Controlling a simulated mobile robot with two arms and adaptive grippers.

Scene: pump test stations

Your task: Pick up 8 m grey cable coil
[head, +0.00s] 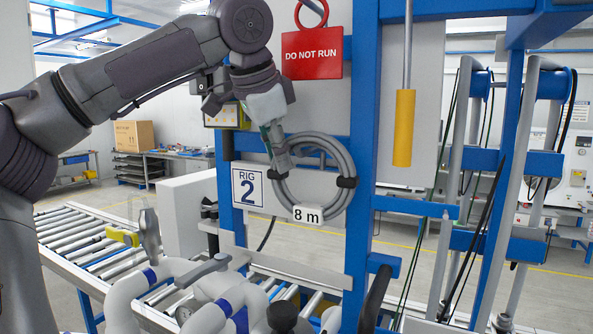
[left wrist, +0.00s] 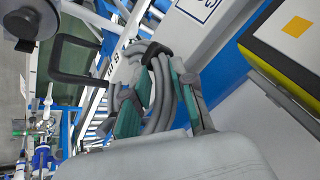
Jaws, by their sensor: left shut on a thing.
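The 8 m grey cable coil (head: 352,165) hangs as a ring in front of the rig panel, with black ties and a white "8 m" tag (head: 307,214). My left gripper (head: 281,165) reaches down from the upper left and is shut on the coil's left side. In the left wrist view the left gripper's green-padded fingers (left wrist: 160,105) stand on either side of the grey cable strands (left wrist: 162,90), near a black tie (left wrist: 157,51). What bears the coil behind it is hidden. My right gripper is not in view.
A red "DO NOT RUN" sign (head: 312,56) hangs above the coil, and a "RIG 2" plate (head: 248,188) is at its left. A blue post (head: 360,230) stands close at its right. White pipes with valves (head: 190,285) and a roller conveyor (head: 75,235) lie below.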

